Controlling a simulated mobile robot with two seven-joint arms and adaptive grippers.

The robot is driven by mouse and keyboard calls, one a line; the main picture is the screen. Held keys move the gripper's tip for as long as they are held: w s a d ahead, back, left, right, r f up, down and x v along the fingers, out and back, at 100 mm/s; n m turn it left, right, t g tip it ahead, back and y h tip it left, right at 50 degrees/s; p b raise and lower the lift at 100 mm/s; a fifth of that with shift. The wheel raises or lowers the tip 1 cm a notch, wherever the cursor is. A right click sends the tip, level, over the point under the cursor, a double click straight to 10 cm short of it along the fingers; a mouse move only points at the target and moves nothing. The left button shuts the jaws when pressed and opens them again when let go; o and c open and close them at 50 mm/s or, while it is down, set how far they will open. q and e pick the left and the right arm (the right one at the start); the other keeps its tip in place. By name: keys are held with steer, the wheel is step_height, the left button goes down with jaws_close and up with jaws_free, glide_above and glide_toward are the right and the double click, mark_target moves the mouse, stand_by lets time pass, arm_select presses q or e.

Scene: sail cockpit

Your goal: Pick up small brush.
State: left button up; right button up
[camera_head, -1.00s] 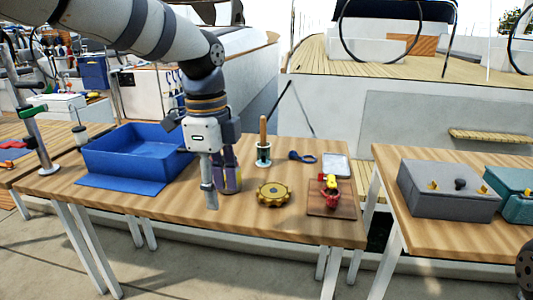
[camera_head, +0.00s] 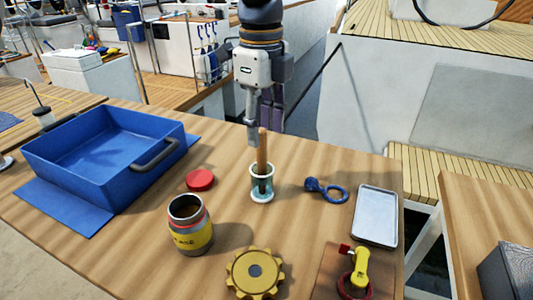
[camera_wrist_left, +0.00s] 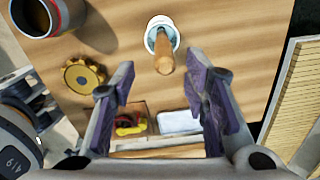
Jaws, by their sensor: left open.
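The brush's bristles are not clearly visible. My right gripper is not in view.
A yellow can (camera_head: 190,232) and red lid (camera_head: 200,180) stand left of the jar. A yellow gear (camera_head: 254,272), blue shackle (camera_head: 326,190), metal tray (camera_head: 376,222) and wooden board (camera_head: 328,275) lie nearby. A blue bin (camera_head: 75,190) is at the left.

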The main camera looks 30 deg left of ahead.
mark_target(262, 156)
arm_select(q)
steer(key=f, duration=0.7)
steer(key=shift+w+a+f, duration=0.25)
steer(key=shift+f, duration=0.1)
jaws_close()
